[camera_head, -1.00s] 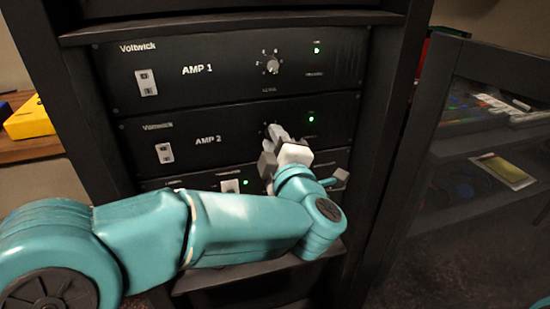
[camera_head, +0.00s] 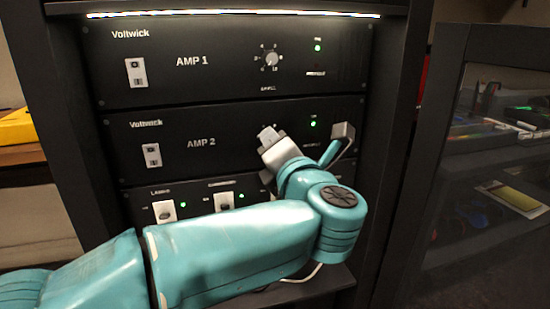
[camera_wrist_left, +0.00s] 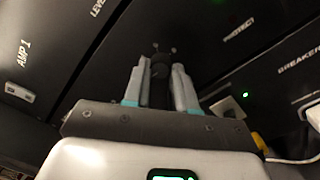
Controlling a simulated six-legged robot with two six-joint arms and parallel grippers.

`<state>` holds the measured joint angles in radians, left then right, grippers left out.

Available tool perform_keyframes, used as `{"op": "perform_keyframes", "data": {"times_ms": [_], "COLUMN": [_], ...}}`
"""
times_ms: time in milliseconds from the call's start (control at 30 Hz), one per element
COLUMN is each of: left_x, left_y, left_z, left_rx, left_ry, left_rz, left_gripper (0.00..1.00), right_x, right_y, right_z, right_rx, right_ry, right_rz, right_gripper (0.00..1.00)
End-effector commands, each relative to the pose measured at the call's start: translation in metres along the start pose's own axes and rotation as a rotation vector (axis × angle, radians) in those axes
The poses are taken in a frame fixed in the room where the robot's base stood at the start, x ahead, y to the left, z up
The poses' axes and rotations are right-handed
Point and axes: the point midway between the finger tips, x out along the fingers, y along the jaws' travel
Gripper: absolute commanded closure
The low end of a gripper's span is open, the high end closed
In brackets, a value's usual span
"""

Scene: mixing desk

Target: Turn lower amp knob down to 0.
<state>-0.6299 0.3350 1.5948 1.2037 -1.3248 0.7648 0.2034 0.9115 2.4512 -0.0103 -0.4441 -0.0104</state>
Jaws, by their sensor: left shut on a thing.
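The lower amp, AMP 2 (camera_head: 190,165), is a black panel in the rack with a lit green light. The knob's pointer and scale cannot be read. My right gripper is not in view.
AMP 1 (camera_head: 215,65) sits directly above, with its silver knob (camera_head: 271,59) uncovered. Below AMP 2 is a panel with switches (camera_head: 167,210) and green lights. A dark glass-fronted cabinet (camera_head: 440,235) stands at the right; a yellow object (camera_head: 17,127) is on a shelf at the left.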

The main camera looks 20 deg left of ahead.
Motion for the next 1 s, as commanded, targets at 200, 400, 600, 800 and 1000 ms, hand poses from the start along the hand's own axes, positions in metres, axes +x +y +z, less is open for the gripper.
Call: {"op": "perform_keyframes", "data": {"times_ms": [200, 400, 600, 800, 1000], "left_x": [0.0004, 0.0005, 0.0006, 0.0007, 0.0007], "left_y": [0.0004, 0.0010, 0.0009, 0.0013, 0.0014], "left_z": [0.0006, 0.0017, 0.0020, 0.0025, 0.0029], "left_rx": [-0.206, -0.394, -0.583, -0.771, -0.935], "left_ry": [0.009, 0.017, 0.027, 0.035, 0.042], "left_rz": [0.005, 0.006, 0.008, 0.010, 0.012], "left_gripper": [1.00, 1.00, 1.00, 1.00, 1.00], "right_x": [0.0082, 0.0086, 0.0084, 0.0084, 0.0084], "right_y": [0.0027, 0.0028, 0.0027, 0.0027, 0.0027], "right_z": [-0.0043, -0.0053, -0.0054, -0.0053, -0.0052], "right_rx": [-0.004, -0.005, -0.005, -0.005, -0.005], "right_ry": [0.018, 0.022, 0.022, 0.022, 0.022], "right_rz": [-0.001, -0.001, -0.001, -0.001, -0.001], "right_gripper": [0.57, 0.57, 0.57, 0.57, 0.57]}}
